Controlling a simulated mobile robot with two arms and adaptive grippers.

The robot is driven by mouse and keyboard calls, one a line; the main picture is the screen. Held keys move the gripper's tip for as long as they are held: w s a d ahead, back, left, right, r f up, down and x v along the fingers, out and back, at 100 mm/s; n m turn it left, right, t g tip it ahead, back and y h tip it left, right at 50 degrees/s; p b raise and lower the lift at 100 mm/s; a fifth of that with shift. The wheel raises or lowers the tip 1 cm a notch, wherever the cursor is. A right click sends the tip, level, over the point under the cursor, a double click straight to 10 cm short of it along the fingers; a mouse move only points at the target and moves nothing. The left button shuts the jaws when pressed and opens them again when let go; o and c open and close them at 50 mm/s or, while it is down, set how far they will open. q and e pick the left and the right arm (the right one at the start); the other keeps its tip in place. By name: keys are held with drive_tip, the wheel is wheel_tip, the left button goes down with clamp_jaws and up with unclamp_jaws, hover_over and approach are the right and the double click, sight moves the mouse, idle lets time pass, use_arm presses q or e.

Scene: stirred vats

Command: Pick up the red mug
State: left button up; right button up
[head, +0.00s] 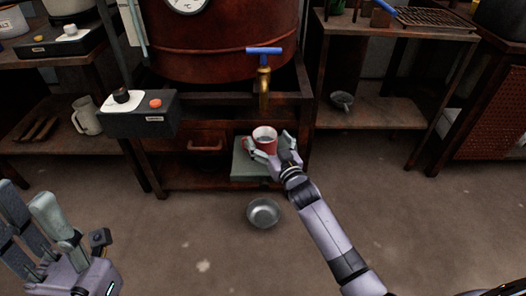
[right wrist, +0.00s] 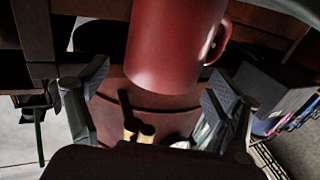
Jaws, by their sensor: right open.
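The red mug (head: 264,133) is upright with a pale inside, on a grey-green block below the brass tap in the head view. My right gripper (head: 272,150) is open at the mug, with a finger on either side of its near part. In the right wrist view the mug (right wrist: 172,50) fills the top middle, its handle to the right. The fingers of my right gripper (right wrist: 155,95) stand apart there, with gaps between them and the mug. My left gripper (head: 38,225) is at the lower left of the head view, empty, with its fingers spread.
The brass tap (head: 264,85) with a blue handle hangs from the rust-red vat (head: 225,45) above the mug. The grey-green block (head: 243,168) sits below it. A metal bowl (head: 263,212) lies on the floor in front. A control box (head: 140,115) juts out at left.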

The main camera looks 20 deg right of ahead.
drive_tip(key=shift+w+a, duration=0.15)
drive_tip(key=shift+w, duration=0.65)
drive_tip(key=shift+r, duration=0.1)
drive_tip(key=c, duration=2)
